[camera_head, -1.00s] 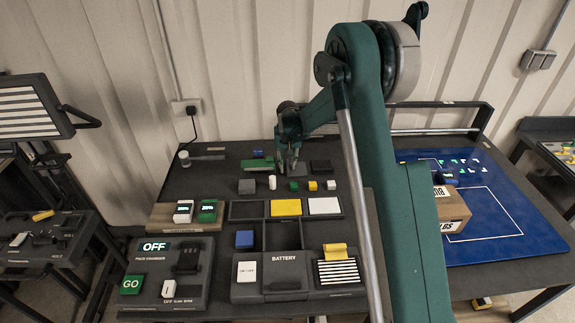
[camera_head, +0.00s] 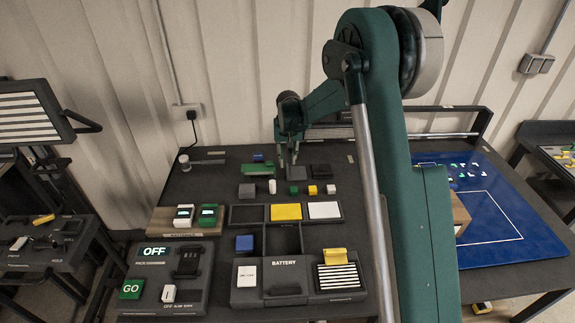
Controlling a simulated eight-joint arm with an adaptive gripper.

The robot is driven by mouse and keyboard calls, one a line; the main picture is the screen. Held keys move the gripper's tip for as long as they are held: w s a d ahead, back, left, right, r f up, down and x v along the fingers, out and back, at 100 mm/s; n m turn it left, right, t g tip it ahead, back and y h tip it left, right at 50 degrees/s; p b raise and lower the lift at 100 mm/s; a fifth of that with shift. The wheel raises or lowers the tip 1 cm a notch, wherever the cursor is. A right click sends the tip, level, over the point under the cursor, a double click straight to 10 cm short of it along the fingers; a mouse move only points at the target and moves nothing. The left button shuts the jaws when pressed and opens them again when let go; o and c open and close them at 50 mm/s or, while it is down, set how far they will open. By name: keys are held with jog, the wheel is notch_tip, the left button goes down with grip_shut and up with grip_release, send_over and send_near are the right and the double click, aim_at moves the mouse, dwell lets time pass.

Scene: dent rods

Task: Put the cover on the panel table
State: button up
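My gripper (camera_head: 289,157) hangs over the back middle of the dark table (camera_head: 215,165), pointing down. Its two fingers look slightly apart, and nothing clearly shows between them. A flat grey block (camera_head: 297,173) lies just below and right of the fingertips; I cannot tell whether they touch it. A dark flat block (camera_head: 321,171) lies to its right. I cannot tell which piece is the cover. A panel with OFF and GO labels (camera_head: 140,270) stands at the table's front left, and a BATTERY panel (camera_head: 262,293) at the front middle.
A divided tray (camera_head: 264,228) holds blue, yellow and white pieces. Small blocks (camera_head: 294,189) stand in a row behind it. A green piece (camera_head: 229,167) lies left of my gripper. A blue board (camera_head: 490,215) lies at right, with a cardboard box (camera_head: 461,214) partly hidden by my arm.

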jog(key=shift+s+r, duration=0.25)
jog(key=shift+r, duration=1.2)
jog(key=shift+s+r, duration=0.2)
jog(key=shift+r, duration=1.2)
jog(key=s+d+r+t, duration=0.1)
jog(key=s+d+r, duration=0.4)
jog(key=s+r, duration=0.65)
jog(key=s+d+r+t, duration=0.2)
jog(key=s+d+r, duration=0.3)
jog(key=s+r, duration=0.65)
jog(key=s+d+f, duration=0.1)
jog(key=s+d, duration=0.1)
jog(key=s, duration=0.8)
jog(key=s+d+f+t, duration=0.1)
jog(key=s+d+f, duration=0.1)
jog(key=s, duration=0.7)
jog(key=s+d+f+t, duration=0.1)
jog(key=s+d+f, duration=0.1)
jog(key=s, duration=0.8)
jog(key=shift+s, duration=0.3)
